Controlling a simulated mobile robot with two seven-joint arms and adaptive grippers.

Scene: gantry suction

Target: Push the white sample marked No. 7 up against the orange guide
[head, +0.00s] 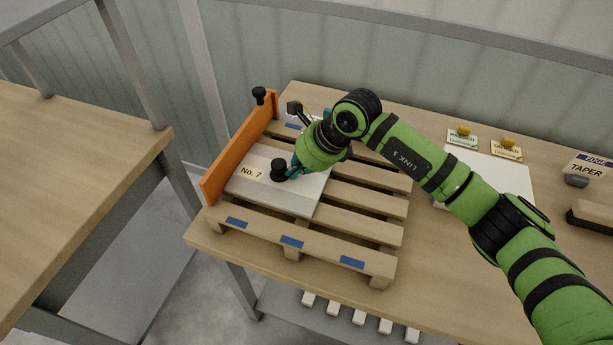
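The white sample marked No. 7 (290,200) lies flat on a wooden pallet (340,262) on the table. Its left edge is very close to the upright orange guide (238,148) along the pallet's left side; I cannot tell whether they touch. A black knob (278,167) stands on the sample. My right gripper (291,172) has teal fingertips at the knob's right side, low over the sample. My own wrist hides most of the gripper, so its opening and any hold on the knob are unclear. My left gripper is not in view.
Black clamp knobs (259,94) stand at the guide's far end. Right of the pallet lie a white sheet (500,178), cards with yellow knobs (462,133), a taper sign (588,168) and a brush (590,216). Another table (70,170) stands left across a gap.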

